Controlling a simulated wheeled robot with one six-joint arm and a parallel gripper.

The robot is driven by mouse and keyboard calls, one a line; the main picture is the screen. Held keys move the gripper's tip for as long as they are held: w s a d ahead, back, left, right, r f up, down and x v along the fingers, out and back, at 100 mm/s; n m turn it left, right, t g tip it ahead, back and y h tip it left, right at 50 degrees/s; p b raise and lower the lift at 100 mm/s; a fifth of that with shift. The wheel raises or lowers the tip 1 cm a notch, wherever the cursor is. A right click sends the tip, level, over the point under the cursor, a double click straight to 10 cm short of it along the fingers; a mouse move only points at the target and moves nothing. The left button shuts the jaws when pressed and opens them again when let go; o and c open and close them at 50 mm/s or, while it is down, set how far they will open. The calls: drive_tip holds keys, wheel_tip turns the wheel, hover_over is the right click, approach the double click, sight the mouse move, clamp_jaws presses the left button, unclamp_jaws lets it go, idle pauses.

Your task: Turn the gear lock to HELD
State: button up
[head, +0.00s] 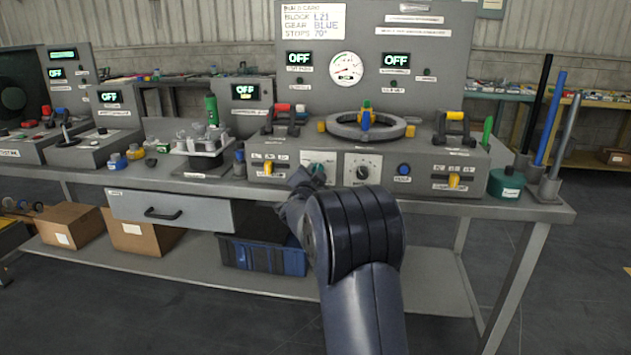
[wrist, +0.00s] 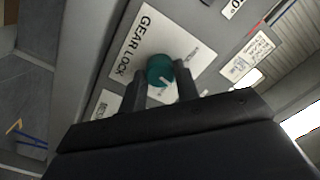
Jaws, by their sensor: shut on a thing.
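The gear lock knob (wrist: 158,67) is teal and round, on a white plate marked GEAR LOCK (wrist: 130,40) in the wrist view. My gripper (wrist: 161,75) has one finger on each side of the knob and is shut on it. A pale pointer mark on the knob points toward the lower right of the wrist view. The small position labels on the plate are too small or too covered to read. In the head view the knob (head: 318,168) shows just beyond my gripper (head: 303,180), on the front panel of the bench console.
A black dial (head: 362,172) sits right of the gear lock. Yellow levers (head: 454,181) and a blue button (head: 404,169) are on the same panel. A ring fixture (head: 366,126) is on top. A drawer (head: 172,212) and blue crate (head: 262,255) are below.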

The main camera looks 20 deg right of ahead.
drive_tip(key=shift+m+b, duration=1.8)
drive_tip(key=shift+m, duration=1.8)
drive_tip(key=o, duration=1)
drive_tip(key=p+v, duration=0.1)
drive_tip(key=v, duration=1)
drive_tip(key=shift+w, duration=0.1)
drive_tip(key=shift+w, duration=0.1)
